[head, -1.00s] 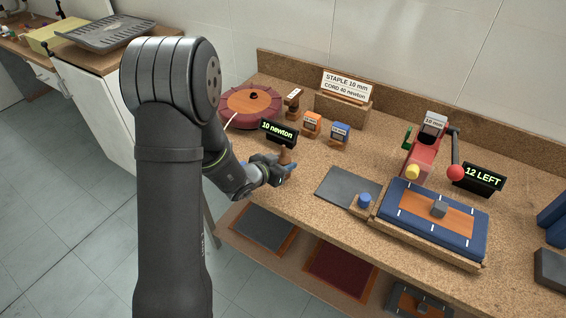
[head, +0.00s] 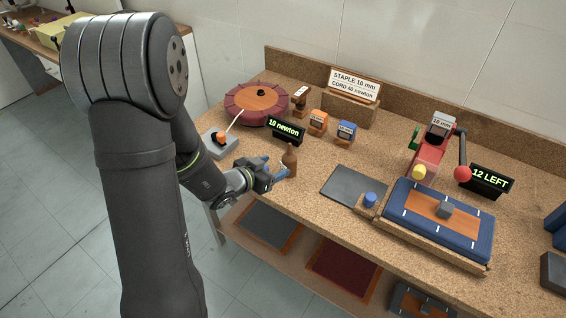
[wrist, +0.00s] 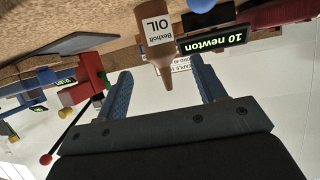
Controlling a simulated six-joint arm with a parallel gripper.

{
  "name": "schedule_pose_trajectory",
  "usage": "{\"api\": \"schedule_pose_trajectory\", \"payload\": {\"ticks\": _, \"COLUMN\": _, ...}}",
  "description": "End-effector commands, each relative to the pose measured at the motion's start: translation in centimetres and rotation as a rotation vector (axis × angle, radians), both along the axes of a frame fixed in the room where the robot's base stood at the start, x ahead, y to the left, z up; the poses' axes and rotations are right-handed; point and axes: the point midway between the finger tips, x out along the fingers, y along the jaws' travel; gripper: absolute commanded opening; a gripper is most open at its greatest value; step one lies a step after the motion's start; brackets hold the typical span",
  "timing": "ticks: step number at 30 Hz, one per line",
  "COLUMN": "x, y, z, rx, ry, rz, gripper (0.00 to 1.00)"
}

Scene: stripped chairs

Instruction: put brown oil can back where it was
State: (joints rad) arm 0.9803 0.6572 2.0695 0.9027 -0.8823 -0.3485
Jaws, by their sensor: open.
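The brown oil can (head: 290,163) stands upright on the cork-coloured bench near its front edge. In the wrist view the can (wrist: 156,28) appears upside down, with its label reading "Bexholt OIL" and its spout pointing down between the fingers. My gripper (head: 277,166) is open beside the can on its left, with blue fingers spread apart. The can is at or just past the fingertips; neither finger visibly presses on it.
A "10 newton" display (head: 286,130) and a grey block with an orange knob (head: 219,140) are near the gripper. Behind are a round maroon turntable (head: 256,104) and orange (head: 318,121) and blue (head: 346,132) blocks. A dark flat plate (head: 352,186) lies to the right.

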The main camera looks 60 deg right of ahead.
Motion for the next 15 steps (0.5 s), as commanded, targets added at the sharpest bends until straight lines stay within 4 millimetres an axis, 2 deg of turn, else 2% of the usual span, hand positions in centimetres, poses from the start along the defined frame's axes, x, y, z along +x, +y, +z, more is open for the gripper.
{"api": "schedule_pose_trajectory", "payload": {"ticks": 3, "x": 0.3, "y": 1.8, "z": 0.8, "rx": 0.000, "ry": 0.000, "rz": 0.002, "gripper": 0.64}}
{"api": "schedule_pose_trajectory", "payload": {"ticks": 6, "x": 0.4, "y": 2.7, "z": 1.2, "rx": 0.000, "ry": -0.001, "rz": 0.002, "gripper": 0.64}}
{"api": "schedule_pose_trajectory", "payload": {"ticks": 15, "x": 0.4, "y": 3.3, "z": 1.4, "rx": 0.000, "ry": 0.000, "rz": 0.000, "gripper": 0.64}}
